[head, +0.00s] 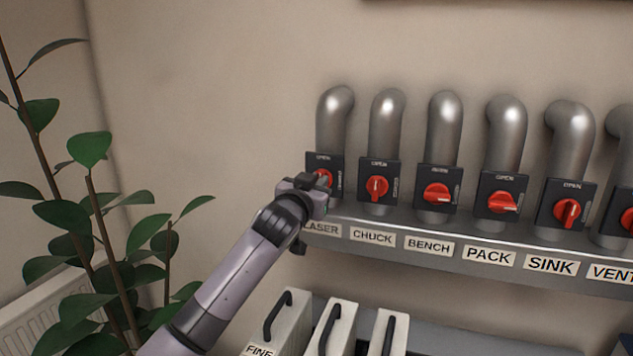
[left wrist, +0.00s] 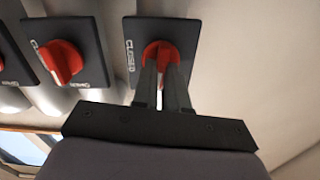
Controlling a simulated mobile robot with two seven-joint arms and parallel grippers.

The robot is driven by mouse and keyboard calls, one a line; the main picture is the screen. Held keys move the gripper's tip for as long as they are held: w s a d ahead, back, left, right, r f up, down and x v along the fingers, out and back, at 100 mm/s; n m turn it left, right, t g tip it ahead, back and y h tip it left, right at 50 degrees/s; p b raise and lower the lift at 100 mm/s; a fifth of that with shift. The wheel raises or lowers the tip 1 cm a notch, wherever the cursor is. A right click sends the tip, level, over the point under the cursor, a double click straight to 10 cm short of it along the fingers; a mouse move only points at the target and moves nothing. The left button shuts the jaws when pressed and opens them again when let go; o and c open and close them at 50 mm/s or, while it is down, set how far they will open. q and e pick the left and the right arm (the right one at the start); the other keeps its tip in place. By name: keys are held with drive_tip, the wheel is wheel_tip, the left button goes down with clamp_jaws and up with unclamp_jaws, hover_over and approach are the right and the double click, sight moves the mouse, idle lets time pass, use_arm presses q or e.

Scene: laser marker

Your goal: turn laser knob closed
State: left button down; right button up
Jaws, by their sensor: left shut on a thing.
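The laser knob (head: 325,176) is red on a black plate (head: 316,162), on the leftmost grey pipe above the LASER label (head: 322,228). My left gripper (head: 322,184) is at this knob and covers most of it in the head view. In the left wrist view the two fingers (left wrist: 165,78) are shut on the red knob (left wrist: 158,52). The word CLOSED shows on the plate's left side (left wrist: 129,55) there. The knob's exact angle is partly hidden by the fingers. My right gripper is in neither view.
Several similar red knobs, such as the CHUCK knob (head: 377,188) and BENCH knob (head: 437,194), stand in a row to the right. A labelled ledge (head: 400,228) runs below. White bins with black handles (head: 335,325) stand lower. A leafy plant (head: 90,230) is at left.

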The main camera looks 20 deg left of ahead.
use_arm(q)
drive_tip(key=shift+d+f+m, duration=0.1)
drive_tip(key=shift+f+m, duration=0.05)
drive_tip(key=shift+m, duration=3.9)
drive_tip(key=shift+d+f+m, duration=0.1)
drive_tip(key=shift+f+m, duration=0.05)
drive_tip(key=shift+m, duration=3.9)
drive_tip(key=c, duration=1.2)
unclamp_jaws()
drive_tip(key=shift+o, duration=0.2)
drive_tip(key=shift+s, duration=0.1)
drive_tip(key=s, duration=0.7)
drive_tip(key=shift+a+b, duration=0.15)
drive_tip(key=shift+b, duration=0.15)
